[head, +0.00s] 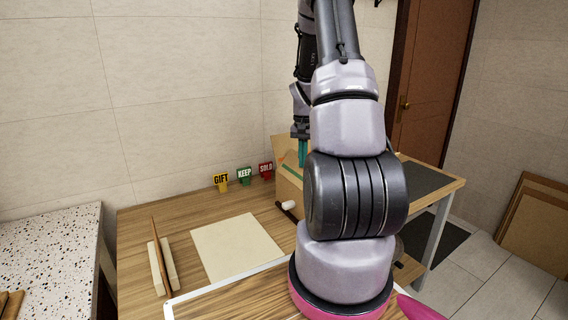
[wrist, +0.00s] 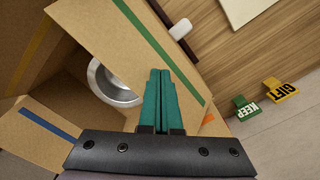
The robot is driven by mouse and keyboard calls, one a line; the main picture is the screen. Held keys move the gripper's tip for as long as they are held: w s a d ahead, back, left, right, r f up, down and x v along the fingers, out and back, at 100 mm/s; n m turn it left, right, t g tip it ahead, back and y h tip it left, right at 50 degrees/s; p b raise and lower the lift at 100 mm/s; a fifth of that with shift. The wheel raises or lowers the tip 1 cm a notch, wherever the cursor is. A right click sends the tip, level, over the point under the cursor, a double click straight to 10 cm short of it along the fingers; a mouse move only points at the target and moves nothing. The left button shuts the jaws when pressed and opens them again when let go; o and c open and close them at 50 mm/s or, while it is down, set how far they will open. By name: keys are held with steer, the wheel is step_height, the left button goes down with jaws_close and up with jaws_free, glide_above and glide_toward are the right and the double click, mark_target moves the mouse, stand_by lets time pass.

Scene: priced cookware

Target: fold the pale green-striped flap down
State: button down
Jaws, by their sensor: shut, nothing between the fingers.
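An open cardboard box (head: 290,192) stands on the wooden table, mostly hidden behind my arm in the head view. In the wrist view a flap with a green stripe (wrist: 150,32) stretches across the upper middle and looks raised. A flap with a blue stripe (wrist: 46,124) is at the lower left, and a yellow stripe (wrist: 32,50) shows at the far left. A round metal pot (wrist: 110,85) lies inside the box. My gripper (wrist: 160,72) is shut and empty, its teal fingers overlapping the green-striped flap in view; I cannot tell whether they touch. My gripper (head: 302,150) also shows at the box in the head view.
GIFT (head: 221,181), KEEP (head: 244,175) and SOLD (head: 266,170) signs stand along the back wall. A white-headed tool (head: 288,205) lies beside the box.

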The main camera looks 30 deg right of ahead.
steer(key=shift+d+f, duration=0.3)
steer(key=shift+d, duration=0.45)
steer(key=shift+d+f, duration=0.1)
steer(key=shift+d+f, duration=0.9)
steer(key=shift+w+d+f, duration=0.1)
steer(key=shift+d+f, duration=0.25)
steer(key=shift+f, duration=0.3)
steer(key=shift+d+f, duration=0.3)
steer(key=shift+f, duration=0.45)
